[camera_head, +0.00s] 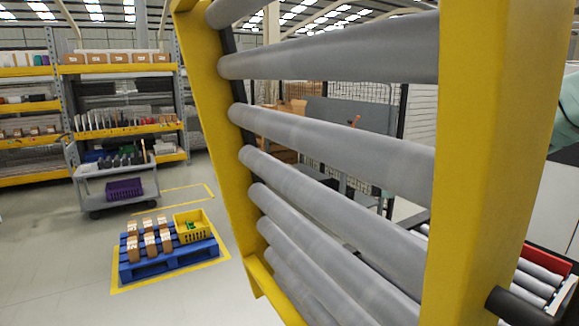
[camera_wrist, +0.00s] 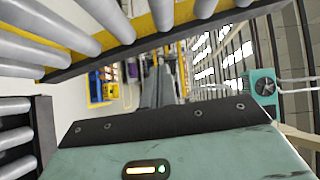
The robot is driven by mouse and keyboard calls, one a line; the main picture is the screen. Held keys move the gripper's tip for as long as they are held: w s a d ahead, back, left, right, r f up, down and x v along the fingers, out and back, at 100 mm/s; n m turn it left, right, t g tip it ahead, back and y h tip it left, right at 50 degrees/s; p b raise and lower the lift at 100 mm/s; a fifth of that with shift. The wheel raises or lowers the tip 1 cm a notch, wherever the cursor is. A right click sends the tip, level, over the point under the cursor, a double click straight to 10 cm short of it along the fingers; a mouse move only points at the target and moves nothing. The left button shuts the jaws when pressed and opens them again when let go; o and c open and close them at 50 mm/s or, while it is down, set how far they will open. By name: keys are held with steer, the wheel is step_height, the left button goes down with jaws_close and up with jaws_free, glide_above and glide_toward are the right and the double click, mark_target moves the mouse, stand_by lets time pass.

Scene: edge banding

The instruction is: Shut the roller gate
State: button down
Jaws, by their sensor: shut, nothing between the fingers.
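The roller gate (camera_head: 335,140) is raised and stands steeply in the head view. It has a yellow frame (camera_head: 478,150) with grey rollers across it, and a dark round stub (camera_head: 515,305) projects from the lower right of the frame. In the wrist view, the gate's rollers and yellow rail with a dark edge (camera_wrist: 140,58) cross the upper left. My gripper (camera_wrist: 160,78) shows in the wrist view as narrow grey fingers closed together, ahead of the teal housing. It is empty and looks to be beside the gate's rail; I cannot tell whether it touches. My gripper is not clear in the head view.
Conveyor rollers (camera_head: 537,280) lie at the lower right of the head view. A blue pallet (camera_head: 165,255) with boxes and a yellow crate (camera_head: 193,226) stands on the floor at left. A grey cart (camera_head: 110,180) and shelving (camera_head: 120,125) stand behind. Floor at lower left is clear.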

steer(key=a+g+p, duration=0.1)
steer(key=a+p, duration=0.4)
steer(key=a, duration=0.8)
steer(key=shift+s+r+g+y, duration=0.15)
steer(key=shift+s+g+y, duration=0.05)
steer(key=shift+g+y, duration=0.1)
steer(key=shift+a, duration=0.2)
